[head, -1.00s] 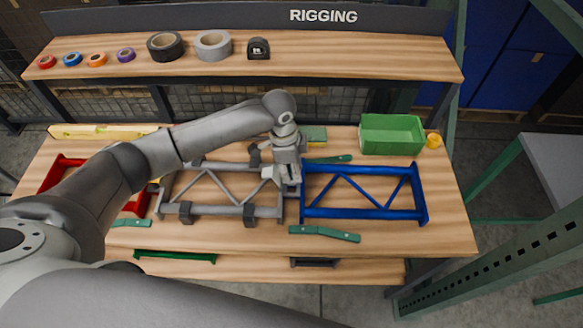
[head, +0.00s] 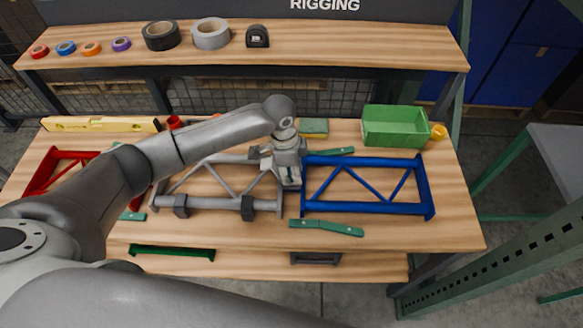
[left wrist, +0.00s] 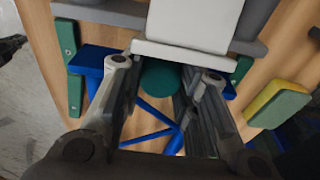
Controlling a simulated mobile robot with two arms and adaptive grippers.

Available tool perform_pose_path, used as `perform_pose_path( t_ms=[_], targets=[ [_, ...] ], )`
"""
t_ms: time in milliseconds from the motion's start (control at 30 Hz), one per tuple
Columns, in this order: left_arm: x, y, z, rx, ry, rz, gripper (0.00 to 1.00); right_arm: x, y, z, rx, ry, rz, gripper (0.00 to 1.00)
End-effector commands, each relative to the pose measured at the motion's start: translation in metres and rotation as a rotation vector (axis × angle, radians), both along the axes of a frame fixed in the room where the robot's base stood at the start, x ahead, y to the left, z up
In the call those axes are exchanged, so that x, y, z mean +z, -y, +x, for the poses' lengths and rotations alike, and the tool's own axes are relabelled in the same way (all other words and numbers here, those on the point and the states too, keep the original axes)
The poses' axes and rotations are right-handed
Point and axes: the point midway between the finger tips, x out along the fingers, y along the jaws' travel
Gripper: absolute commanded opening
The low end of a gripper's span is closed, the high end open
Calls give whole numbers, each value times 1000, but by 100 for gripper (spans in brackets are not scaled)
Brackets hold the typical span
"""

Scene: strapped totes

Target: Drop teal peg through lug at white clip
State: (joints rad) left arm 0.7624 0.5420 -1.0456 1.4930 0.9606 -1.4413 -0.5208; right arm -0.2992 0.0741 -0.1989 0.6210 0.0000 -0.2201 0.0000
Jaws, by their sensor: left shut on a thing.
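The teal peg (left wrist: 158,75) shows in the left wrist view as a round teal end between the fingers of my left gripper (left wrist: 165,98), which is shut on it. In the head view my left gripper (head: 291,184) points down at the joint between the grey frame (head: 222,207) and the blue frame (head: 367,209). The peg is hidden there. In the left wrist view a white block (left wrist: 188,30), likely the white clip, lies just beyond the peg. The lug is hidden, so I cannot tell whether the peg is in it. My right gripper is not in view.
Teal straps (head: 326,228) lie on the bench near the joint. A red frame (head: 62,170) is at left, a green bin (head: 395,127) at back right beside a yellow roll (head: 438,132). A yellow level (head: 100,124) lies at back left. The front bench edge is clear.

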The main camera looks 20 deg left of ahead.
Motion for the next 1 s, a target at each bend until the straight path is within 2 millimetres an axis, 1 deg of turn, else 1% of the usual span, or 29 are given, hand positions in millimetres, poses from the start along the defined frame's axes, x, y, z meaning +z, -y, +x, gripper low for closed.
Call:
perform_pose_path(
  t_ms=[33, 200, 467, 500, 667, 700, 1000],
  targets=[
    [-3, 0, 0, 1, 0, 0, 4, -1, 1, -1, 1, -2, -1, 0],
    [-8, 0, 0, 0, 0, 0, 4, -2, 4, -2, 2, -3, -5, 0],
    [-9, 0, 0, 0, 0, 0, 4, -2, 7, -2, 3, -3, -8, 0],
    [-9, 0, 0, 0, 0, 1, 31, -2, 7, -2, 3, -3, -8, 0],
    [-9, 0, 0, 0, 0, 1, 52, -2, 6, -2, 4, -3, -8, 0],
    [-9, 0, 0, 0, 0, 1, 54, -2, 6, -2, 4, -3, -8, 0],
    [-8, 0, 0, 0, 0, 0, 54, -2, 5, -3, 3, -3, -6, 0]
  ],
)
